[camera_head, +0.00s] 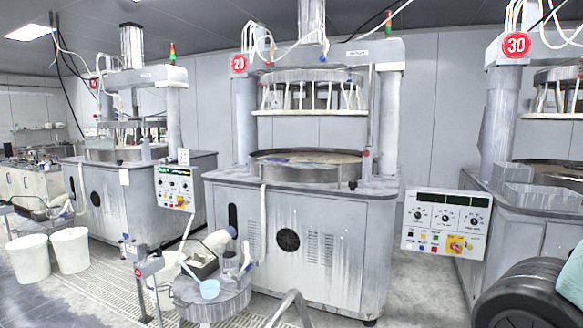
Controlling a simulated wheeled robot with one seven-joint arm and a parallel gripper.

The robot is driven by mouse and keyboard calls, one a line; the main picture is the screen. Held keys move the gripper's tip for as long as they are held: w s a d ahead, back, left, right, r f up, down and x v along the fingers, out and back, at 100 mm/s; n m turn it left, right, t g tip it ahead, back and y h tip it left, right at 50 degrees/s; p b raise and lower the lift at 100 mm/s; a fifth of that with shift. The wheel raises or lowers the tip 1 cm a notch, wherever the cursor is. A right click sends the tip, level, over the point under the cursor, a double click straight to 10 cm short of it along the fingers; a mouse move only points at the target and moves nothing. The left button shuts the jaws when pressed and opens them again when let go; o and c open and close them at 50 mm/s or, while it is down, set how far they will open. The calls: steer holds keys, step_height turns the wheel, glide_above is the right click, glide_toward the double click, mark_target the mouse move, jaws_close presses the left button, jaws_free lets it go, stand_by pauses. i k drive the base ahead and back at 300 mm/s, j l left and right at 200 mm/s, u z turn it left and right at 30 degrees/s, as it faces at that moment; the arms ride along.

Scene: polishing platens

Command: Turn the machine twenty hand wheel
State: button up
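Machine twenty (330,215) stands in the middle of the head view, a grey cabinet marked by a round red 20 sign (238,64) on its upper left. Its round platen basin (305,172) sits on top, with the raised upper plate (310,97) above it. A dark round part (288,240) is on the cabinet's front face; I cannot tell whether it is the hand wheel or a vent. No other hand wheel can be made out for certain. My gripper is not in view.
Control panels (446,222) and (174,187) stand on either side of machine twenty. A round stand (212,300) with a blue cup (209,289) is in front at left. Machine 30 (530,235) is at right. White buckets (70,250) stand at left. Floor is open before the right panel.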

mark_target(352, 184)
steer(key=k+j, duration=0.15)
steer(key=j, duration=0.25)
steer(key=k+j, duration=0.1)
steer(key=j, duration=0.35)
steer(key=k+j, duration=0.15)
steer(key=j, duration=0.25)
steer(key=k+j+z, duration=0.1)
steer(key=j, duration=0.35)
steer(key=i+j+z, duration=0.1)
steer(key=j, duration=0.65)
steer(key=i+j, duration=0.1)
steer(key=j, duration=0.65)
steer(key=j+z, duration=0.15)
steer(key=j, duration=0.6)
steer(key=i+j, duration=0.25)
steer(key=i+j+z, duration=0.1)
steer(key=i+j, duration=0.15)
steer(key=j, duration=0.2)
steer(key=i+j+z, duration=0.1)
steer(key=i+j, duration=0.3)
steer(key=i, duration=0.35)
steer(key=i+j+z, duration=0.15)
steer(key=i, duration=0.35)
steer(key=i+j, duration=0.15)
steer(key=i, duration=0.35)
steer(key=i+l+z, duration=0.15)
steer(key=i, duration=0.9)
steer(key=i+l+z, duration=0.1)
steer(key=i, duration=0.95)
